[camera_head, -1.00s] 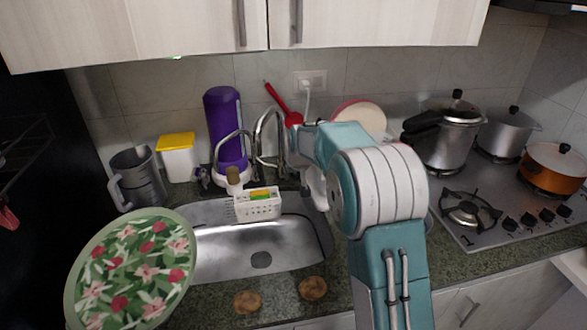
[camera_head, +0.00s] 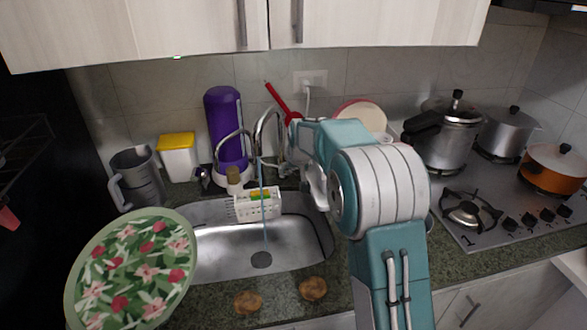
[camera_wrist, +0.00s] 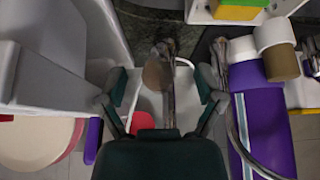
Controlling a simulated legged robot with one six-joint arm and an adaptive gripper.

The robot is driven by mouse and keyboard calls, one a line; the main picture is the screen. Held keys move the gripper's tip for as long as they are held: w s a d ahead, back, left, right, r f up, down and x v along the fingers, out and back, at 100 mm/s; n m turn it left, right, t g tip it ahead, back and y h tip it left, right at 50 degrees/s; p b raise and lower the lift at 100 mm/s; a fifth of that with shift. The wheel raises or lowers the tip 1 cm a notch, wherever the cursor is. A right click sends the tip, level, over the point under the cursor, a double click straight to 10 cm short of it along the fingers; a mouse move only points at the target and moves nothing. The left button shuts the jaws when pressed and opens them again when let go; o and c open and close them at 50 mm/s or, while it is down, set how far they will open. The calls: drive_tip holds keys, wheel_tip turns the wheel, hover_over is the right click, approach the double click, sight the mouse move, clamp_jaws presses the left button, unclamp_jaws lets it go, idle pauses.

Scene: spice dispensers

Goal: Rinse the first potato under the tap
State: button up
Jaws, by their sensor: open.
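Two brown potatoes lie on the counter in front of the sink, one on the left (camera_head: 247,302) and one on the right (camera_head: 313,288). The steel sink (camera_head: 215,255) is empty of potatoes. The curved tap (camera_head: 257,130) stands behind it, and a thin stream of water (camera_head: 264,225) falls from it towards the drain. My gripper (camera_wrist: 162,98) is open and holds nothing. Its fingers stand on either side of a metal tap part (camera_wrist: 160,80) in the wrist view; I cannot tell if they touch it. In the head view my arm mostly hides the gripper.
A white caddy (camera_head: 243,211) sits at the sink's back edge. A purple bottle (camera_head: 223,120), a yellow-lidded container (camera_head: 178,163) and a grey jug (camera_head: 135,170) stand behind left. A floral plate (camera_head: 135,265) is at front left. Pots and the stove (camera_head: 495,215) are at right.

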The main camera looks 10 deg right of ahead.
drive_tip(key=v, duration=0.7)
idle(0.4)
drive_tip(key=shift+s, duration=0.1)
drive_tip(key=s+r, duration=0.4)
drive_tip(key=s, duration=1)
drive_tip(key=s+r, duration=0.4)
drive_tip(key=s, duration=1)
drive_tip(key=s+f, duration=0.4)
drive_tip(key=s, duration=0.7)
drive_tip(key=shift+s+m, duration=0.25)
drive_tip(key=shift+m, duration=0.05)
drive_tip(key=shift+o, duration=1)
drive_tip(key=shift+s+f, duration=0.2)
drive_tip(key=shift+s, duration=0.05)
drive_tip(key=shift+f, duration=0.1)
